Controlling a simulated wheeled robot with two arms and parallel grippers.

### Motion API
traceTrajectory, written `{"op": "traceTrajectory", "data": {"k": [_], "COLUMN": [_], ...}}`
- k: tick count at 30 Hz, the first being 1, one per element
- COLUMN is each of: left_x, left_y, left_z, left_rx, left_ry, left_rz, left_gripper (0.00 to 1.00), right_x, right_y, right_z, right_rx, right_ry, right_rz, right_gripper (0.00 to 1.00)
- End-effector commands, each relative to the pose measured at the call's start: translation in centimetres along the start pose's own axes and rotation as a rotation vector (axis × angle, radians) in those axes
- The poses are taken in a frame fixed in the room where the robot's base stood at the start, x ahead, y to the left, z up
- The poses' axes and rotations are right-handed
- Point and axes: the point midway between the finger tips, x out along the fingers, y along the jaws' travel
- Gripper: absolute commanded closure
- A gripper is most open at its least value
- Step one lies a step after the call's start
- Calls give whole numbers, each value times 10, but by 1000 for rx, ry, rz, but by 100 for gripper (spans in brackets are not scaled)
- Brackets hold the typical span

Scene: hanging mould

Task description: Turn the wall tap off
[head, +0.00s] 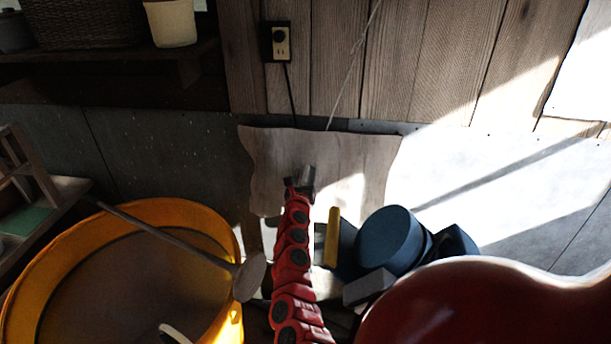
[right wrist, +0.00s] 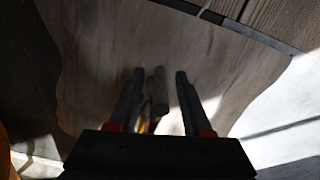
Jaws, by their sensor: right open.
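My right gripper (head: 300,180) is at the end of a red jointed arm, in front of a pale board with wavy edges (head: 275,150). In the right wrist view, its two dark fingers (right wrist: 157,100) are spread apart. A short grey-brown rod (right wrist: 160,88) shows between them, with gaps visible on both sides. It may be part of the wall tap, but I cannot tell for sure. The tap's body and handle position are not clear in either view. A small orange-yellow patch lies below the rod. My left gripper is not in view.
A large yellow tub (head: 215,222) stands at left, with a long grey ladle-like tool (head: 165,235) across it. A dark blue drum-like shape (head: 388,240) and a yellow bar (head: 332,237) lie right of my arm. A socket (head: 280,42) with a cable is above the board.

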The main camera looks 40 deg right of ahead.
Motion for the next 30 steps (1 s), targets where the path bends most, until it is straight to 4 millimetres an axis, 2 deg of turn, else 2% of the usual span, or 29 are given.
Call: {"op": "traceTrajectory", "data": {"k": [11,19,30], "left_x": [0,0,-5], "left_y": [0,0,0], "left_z": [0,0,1], "left_rx": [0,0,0], "left_ry": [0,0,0], "left_rz": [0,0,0], "left_gripper": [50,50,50], "right_x": [3,3,3], "right_y": [-1,-1,0], "right_z": [0,0,-2], "right_rx": [-1,-1,0], "right_ry": [1,1,3], "right_rz": [-2,-2,-10], "right_gripper": [52,100,100]}}
